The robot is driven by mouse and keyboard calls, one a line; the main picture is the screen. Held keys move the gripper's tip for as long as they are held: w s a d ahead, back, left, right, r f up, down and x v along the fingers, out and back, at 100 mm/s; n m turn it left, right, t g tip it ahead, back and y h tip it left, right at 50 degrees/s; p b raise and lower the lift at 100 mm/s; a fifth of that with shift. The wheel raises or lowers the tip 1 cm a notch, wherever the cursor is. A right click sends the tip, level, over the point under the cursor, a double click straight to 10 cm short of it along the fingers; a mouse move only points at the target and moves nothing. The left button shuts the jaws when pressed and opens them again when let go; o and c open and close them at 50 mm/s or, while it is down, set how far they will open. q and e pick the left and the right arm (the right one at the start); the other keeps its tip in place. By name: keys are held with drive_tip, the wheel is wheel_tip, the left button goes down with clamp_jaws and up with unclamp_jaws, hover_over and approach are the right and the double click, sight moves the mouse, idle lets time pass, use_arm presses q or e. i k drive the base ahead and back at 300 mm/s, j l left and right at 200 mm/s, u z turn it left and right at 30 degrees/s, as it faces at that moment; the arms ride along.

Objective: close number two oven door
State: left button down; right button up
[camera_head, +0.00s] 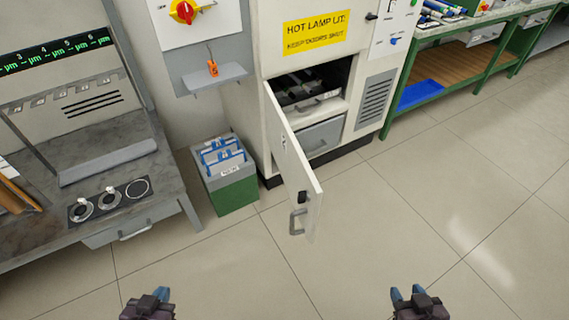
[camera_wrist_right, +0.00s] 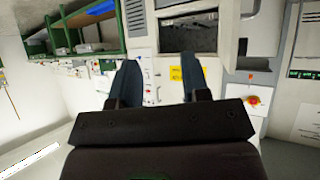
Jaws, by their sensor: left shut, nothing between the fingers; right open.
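The white oven door (camera_head: 290,160) stands wide open in the head view, hinged at the left side of the cabinet's opening and swung out towards me. Its grey handle (camera_head: 297,222) and a black latch are near its free edge. The cabinet (camera_head: 268,55) has a yellow sign (camera_head: 315,33) reading hot lamp lit, keep doors shut. No door number is readable. My left gripper (camera_head: 160,293) is shut and empty at the bottom left, apart from the door. My right gripper (camera_head: 407,292) is open and empty at the bottom right; its spread fingers show in the right wrist view (camera_wrist_right: 163,82).
A green and grey bin (camera_head: 232,187) stands on the floor left of the door. A grey bench (camera_head: 115,205) fills the left side. A green-framed bench (camera_head: 480,60) with a blue item stands at back right. The floor in front and to the right is clear.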

sight(296, 173)
drive_tip(key=k+j+z, duration=0.1)
drive_tip(key=j, duration=0.3)
drive_tip(key=k+j, duration=0.1)
drive_tip(key=j, duration=0.3)
drive_tip(key=k+j+z, duration=0.15)
drive_tip(key=j, duration=0.25)
